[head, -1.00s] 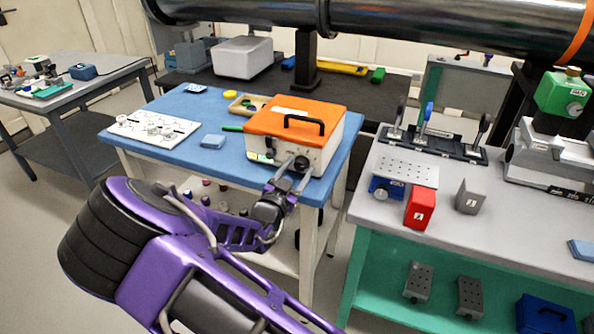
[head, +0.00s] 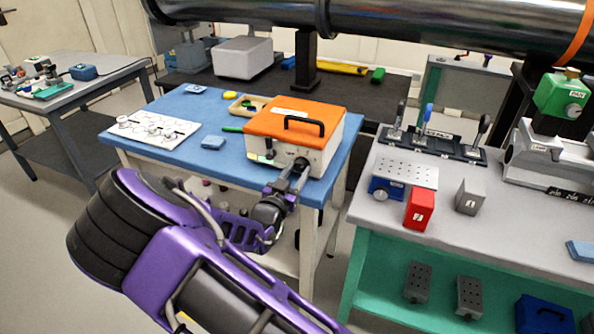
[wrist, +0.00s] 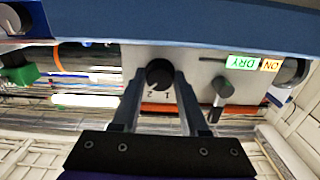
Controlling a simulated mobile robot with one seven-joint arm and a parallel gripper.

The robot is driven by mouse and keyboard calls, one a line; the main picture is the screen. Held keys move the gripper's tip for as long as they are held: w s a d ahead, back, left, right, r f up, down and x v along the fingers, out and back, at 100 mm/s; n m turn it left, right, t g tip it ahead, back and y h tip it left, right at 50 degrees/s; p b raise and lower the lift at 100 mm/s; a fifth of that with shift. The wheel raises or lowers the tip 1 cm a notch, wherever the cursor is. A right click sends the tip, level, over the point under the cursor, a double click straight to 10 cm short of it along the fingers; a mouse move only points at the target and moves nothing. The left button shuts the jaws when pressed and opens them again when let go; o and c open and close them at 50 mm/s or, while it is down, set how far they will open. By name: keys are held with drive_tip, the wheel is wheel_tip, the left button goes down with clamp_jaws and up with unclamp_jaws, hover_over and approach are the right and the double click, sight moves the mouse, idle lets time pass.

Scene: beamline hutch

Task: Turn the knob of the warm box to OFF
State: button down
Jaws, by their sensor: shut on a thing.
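The warm box (head: 292,137) is a white box with an orange lid and black handle, on the blue table. Its front shows upside down in the wrist view (wrist: 195,68). My gripper (head: 298,166) is at that front, its fingers on either side of a round black knob (wrist: 160,73) and shut on it. A second knob (wrist: 222,88), with a bar handle, sits apart from my fingers, near green DRY and orange ON labels.
The blue table (head: 185,103) also holds a white board (head: 152,130) with small parts and a light blue block (head: 213,142). To the right, a grey bench (head: 365,205) carries a red block (head: 420,209) and levers. Floor shows between the two.

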drive_tip(key=n+p, duration=0.1)
drive_tip(key=n, duration=0.4)
drive_tip(key=shift+r+n, duration=0.1)
drive_tip(key=shift+n, duration=0.2)
drive_tip(key=n+p, duration=0.2)
drive_tip(key=n, duration=0.3)
drive_tip(key=n+p, duration=0.1)
drive_tip(key=n, duration=0.4)
drive_tip(key=shift+r+n+p, duration=0.1)
drive_tip(key=shift+n+p, duration=0.2)
drive_tip(key=shift+n, duration=0.1)
drive_tip(key=n+p, duration=0.1)
drive_tip(key=n, duration=0.3)
drive_tip(key=shift+n, duration=0.4)
drive_tip(key=shift+c, duration=2.2)
unclamp_jaws()
drive_tip(key=shift+s, duration=0.1)
